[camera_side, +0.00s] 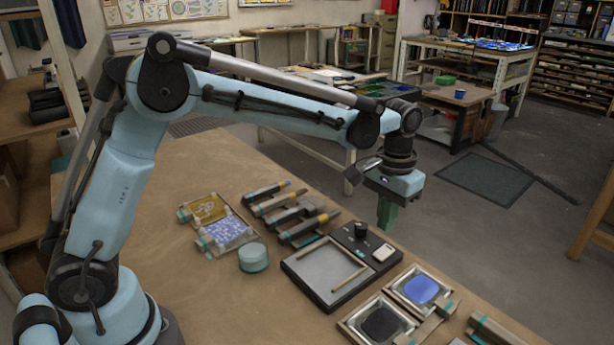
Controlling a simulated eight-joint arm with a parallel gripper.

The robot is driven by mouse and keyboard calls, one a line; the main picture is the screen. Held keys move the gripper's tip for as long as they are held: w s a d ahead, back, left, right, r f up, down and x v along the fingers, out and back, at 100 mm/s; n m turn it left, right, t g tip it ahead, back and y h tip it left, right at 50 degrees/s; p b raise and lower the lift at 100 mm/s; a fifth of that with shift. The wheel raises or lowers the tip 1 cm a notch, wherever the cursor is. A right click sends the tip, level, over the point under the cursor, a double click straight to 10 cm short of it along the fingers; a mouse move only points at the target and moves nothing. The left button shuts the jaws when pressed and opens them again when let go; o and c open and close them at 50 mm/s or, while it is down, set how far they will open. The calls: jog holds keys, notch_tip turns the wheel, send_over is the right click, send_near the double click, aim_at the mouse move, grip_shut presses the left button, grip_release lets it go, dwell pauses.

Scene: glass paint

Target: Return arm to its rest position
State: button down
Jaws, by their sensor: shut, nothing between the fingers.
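My gripper (386,214) hangs at the end of my light blue arm, pointing down. Its green fingers are together with nothing between them. It is in the air, above and a little right of the black control panel with a knob (361,231). It looks apart from everything on the table, though its exact height is hard to tell. The arm reaches out from the left over the brown worktable (180,250).
On the table are a framed light pad (326,270), a round teal-sided container (253,258), several tools in holders (290,210), yellow (207,209) and blue (228,233) patterned glass pieces, and trays with blue (421,289) and black (381,324) contents. The table's left part is clear.

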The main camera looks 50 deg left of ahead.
jog(key=shift+r, duration=0.1)
jog(key=s+a+r+t, duration=0.3)
jog(key=s+a+r, duration=0.2)
jog(key=s+r, duration=0.15)
jog(key=s+a+f+t, duration=0.2)
jog(key=s+a+t, duration=0.2)
jog(key=s, duration=0.7)
jog(key=shift+a+f, duration=0.4)
jog(key=shift+a, duration=0.1)
dwell(0.3)
